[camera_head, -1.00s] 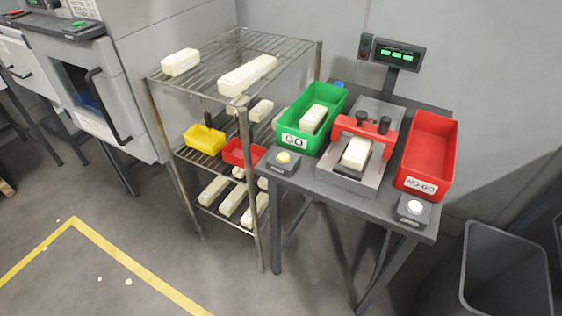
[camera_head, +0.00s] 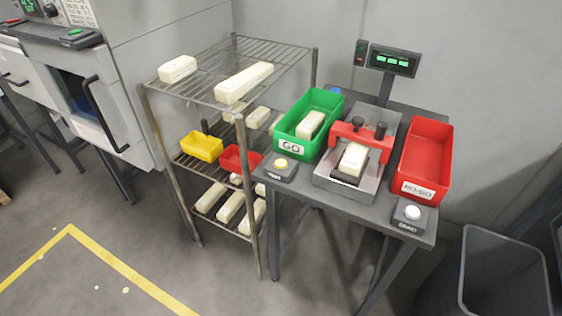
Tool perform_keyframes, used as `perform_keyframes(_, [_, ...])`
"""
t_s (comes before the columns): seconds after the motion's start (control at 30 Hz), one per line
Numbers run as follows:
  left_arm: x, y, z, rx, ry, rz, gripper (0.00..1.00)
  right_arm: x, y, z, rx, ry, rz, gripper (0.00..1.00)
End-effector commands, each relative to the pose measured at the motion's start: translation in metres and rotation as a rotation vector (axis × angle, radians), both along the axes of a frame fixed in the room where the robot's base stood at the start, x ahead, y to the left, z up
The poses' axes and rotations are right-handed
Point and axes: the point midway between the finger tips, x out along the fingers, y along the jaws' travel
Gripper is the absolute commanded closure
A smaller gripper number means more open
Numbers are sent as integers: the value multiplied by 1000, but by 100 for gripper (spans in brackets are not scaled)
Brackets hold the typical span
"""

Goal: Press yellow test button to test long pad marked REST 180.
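The yellow test button (camera_head: 281,163) sits on a small dark box at the left front corner of the grey test table (camera_head: 300,188). A cream pad (camera_head: 354,159) lies in the test fixture (camera_head: 352,184) with the red clamp bar (camera_head: 362,137) behind and above it. Another cream pad (camera_head: 310,124) lies in the green GO bin (camera_head: 331,97). A long cream pad (camera_head: 244,82) lies on the rack's top shelf beside a shorter one (camera_head: 178,69). No REST 180 marking is legible. Neither of my grippers shows.
A wire rack (camera_head: 148,115) left of the table holds more pads, a yellow bin (camera_head: 202,147) and a red bin (camera_head: 240,157). The red NO-GO bin (camera_head: 424,157), a white button (camera_head: 412,212) and a display (camera_head: 393,60) are at the table. A grey waste bin (camera_head: 504,270) stands right. Floor in front is clear.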

Motion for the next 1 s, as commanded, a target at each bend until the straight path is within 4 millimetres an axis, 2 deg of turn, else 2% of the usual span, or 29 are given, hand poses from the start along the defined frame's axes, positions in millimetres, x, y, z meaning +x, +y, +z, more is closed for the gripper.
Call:
perform_keyframes(0.07, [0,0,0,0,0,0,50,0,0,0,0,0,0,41])
perform_keyframes(0.5, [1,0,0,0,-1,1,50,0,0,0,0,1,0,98])
perform_keyframes(1.0, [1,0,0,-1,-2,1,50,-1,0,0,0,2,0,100])
